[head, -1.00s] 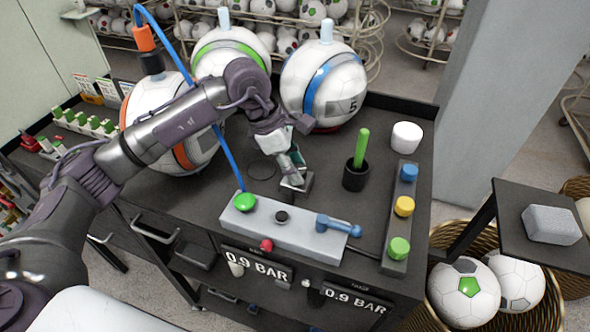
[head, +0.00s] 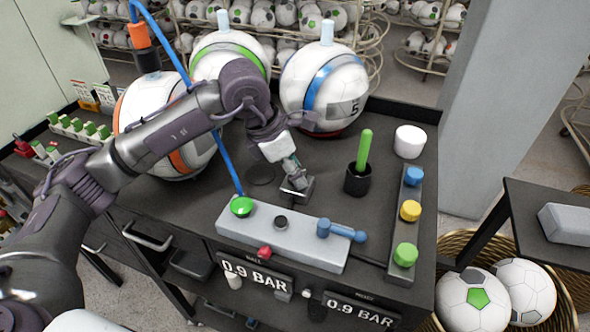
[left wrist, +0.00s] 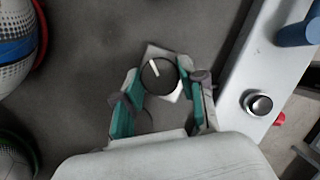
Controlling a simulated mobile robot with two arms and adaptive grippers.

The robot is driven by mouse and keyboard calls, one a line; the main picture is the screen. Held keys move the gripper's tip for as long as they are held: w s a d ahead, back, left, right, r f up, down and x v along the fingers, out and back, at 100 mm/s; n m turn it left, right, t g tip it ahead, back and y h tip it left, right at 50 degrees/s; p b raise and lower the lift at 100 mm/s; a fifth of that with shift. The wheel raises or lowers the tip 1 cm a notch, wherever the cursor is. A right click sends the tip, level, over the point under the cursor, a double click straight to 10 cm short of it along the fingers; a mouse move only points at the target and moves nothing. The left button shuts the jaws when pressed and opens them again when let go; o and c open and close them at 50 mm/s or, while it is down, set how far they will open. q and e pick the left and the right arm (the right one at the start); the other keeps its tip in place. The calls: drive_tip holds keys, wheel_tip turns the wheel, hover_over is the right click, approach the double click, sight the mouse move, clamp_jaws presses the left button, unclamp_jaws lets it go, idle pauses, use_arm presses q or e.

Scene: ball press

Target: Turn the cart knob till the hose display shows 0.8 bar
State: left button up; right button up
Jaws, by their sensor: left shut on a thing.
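The cart knob (left wrist: 158,76) is round and black with a white pointer line, on a light square plate. In the left wrist view the pointer leans up and slightly left. My left gripper (left wrist: 163,88) has its teal-padded fingers on either side of the knob, shut on it. In the head view my left gripper (head: 294,178) reaches down to the knob plate (head: 297,190), and the fingers mostly hide the knob. Two displays on the cart front, left (head: 256,273) and right (head: 359,309), both read 0.9 BAR; their small labels are blurred. My right gripper is not in view.
A grey panel (head: 285,238) with a green button, black knob, red knob and blue lever lies in front of my gripper. Banded balls (head: 325,90) stand behind. A black cup (head: 357,180) with a green stick and a white cylinder (head: 409,141) stand to the right.

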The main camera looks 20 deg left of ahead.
use_arm(q)
drive_tip(key=o, duration=1.1)
drive_tip(key=shift+o, duration=0.2)
drive_tip(key=shift+r, duration=0.1)
drive_tip(key=v, duration=1.2)
drive_tip(key=shift+w, duration=0.1)
